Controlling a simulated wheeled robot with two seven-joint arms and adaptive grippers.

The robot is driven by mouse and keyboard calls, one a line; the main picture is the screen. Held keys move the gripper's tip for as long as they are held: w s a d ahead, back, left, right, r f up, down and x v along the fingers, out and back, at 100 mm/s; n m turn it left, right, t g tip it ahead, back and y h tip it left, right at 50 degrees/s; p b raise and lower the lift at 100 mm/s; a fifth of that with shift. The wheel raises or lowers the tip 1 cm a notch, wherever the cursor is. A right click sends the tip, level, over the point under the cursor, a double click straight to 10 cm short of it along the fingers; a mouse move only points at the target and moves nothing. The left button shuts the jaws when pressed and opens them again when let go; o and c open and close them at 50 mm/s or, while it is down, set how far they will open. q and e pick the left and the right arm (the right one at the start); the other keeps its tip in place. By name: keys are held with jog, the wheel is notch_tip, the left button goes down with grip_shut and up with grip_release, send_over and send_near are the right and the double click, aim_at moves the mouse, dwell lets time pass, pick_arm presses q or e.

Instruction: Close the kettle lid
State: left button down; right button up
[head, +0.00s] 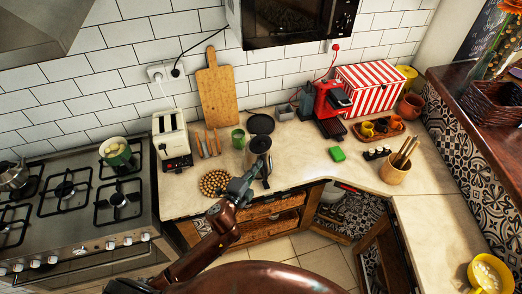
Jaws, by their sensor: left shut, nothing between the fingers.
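A dark kettle (260,146) stands on the counter near the wall, right of the green mug. A round black disc (261,124) rises just behind its top and looks like its lid standing open. My left gripper (250,178) is shut and empty, at the front left of the kettle, close to its black handle (266,172). I cannot tell whether the gripper touches the kettle. My right gripper is not in view.
A woven trivet (214,183) lies left of my gripper. A toaster (172,138), a green mug (238,138) and a red coffee machine (328,104) stand nearby. A green sponge (337,154) lies to the right. The counter's right front is mostly clear.

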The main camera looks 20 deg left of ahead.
aim_at(262, 146)
pick_arm(q)
jog(key=w+a+f+p, duration=0.1)
jog(key=w, duration=0.8)
jog(key=shift+f, duration=0.25)
